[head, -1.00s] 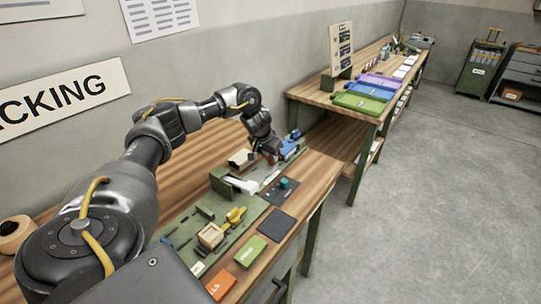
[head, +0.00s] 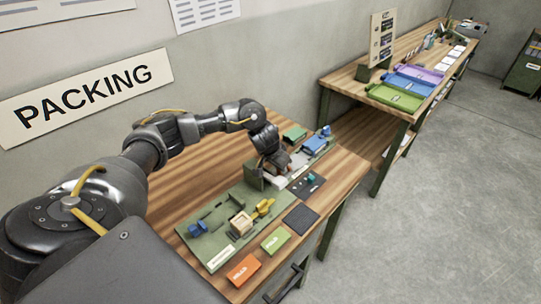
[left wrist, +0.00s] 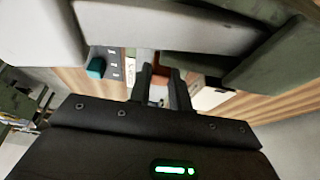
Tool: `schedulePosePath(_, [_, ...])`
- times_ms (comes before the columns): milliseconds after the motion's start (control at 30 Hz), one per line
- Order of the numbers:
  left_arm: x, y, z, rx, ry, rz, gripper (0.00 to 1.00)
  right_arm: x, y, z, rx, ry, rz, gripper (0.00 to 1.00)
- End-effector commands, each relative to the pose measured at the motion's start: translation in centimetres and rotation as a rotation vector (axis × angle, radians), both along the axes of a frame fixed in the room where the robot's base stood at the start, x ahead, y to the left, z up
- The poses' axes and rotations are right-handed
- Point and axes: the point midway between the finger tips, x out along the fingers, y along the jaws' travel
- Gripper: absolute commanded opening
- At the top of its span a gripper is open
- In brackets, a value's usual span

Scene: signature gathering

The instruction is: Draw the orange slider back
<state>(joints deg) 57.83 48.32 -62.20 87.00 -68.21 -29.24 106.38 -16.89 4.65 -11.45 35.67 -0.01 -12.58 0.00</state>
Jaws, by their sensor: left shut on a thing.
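My left gripper (head: 282,167) reaches down over the green fixture on the packing bench, beside a pale grey block (head: 279,181). In the left wrist view its two dark fingers (left wrist: 161,86) are close together, with a small orange-brown part, apparently the orange slider (left wrist: 160,74), showing between them. They are shut on it. In the head view the gripper mostly hides the slider. A pale grey bar (left wrist: 180,27) crosses above the fingers in the wrist view. A teal knob (left wrist: 96,68) is to their left. My right gripper is not in view.
The green baseplate (head: 215,250) carries a wooden block (head: 240,224), a yellow clamp (head: 264,207) and a blue clamp (head: 198,229). An orange card (head: 243,270), a green card (head: 275,240) and a dark pad (head: 301,220) lie along the front. A blue part (head: 314,143) stands beyond the gripper.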

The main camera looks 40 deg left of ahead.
Motion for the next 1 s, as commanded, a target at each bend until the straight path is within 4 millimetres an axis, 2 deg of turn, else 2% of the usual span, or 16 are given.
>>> schedulePosePath(233, [-0.3, 0.2, -0.3, 0.005, 0.007, -0.001, 0.0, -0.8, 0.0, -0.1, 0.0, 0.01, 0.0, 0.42])
schedulePosePath(267, [-0.3, 0.2, -0.3, 0.005, 0.007, -0.001, 0.23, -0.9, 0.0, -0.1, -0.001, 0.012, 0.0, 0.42])
schedulePosePath(400, [-0.2, 0.2, -0.3, 0.003, 0.007, 0.0, 0.41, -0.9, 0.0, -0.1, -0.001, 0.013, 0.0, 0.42])
schedulePosePath(767, [-0.3, 0.2, 0.2, 0.0, 0.002, 0.0, 0.42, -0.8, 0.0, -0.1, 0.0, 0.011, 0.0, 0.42])
schedulePosePath(867, [-0.7, 0.3, 1.4, -0.001, 0.0, 0.0, 0.42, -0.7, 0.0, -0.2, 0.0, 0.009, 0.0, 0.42])
schedulePosePath(1000, [-1.8, 0.4, 3.9, 0.001, 0.0, -0.002, 0.42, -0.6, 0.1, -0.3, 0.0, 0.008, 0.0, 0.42])
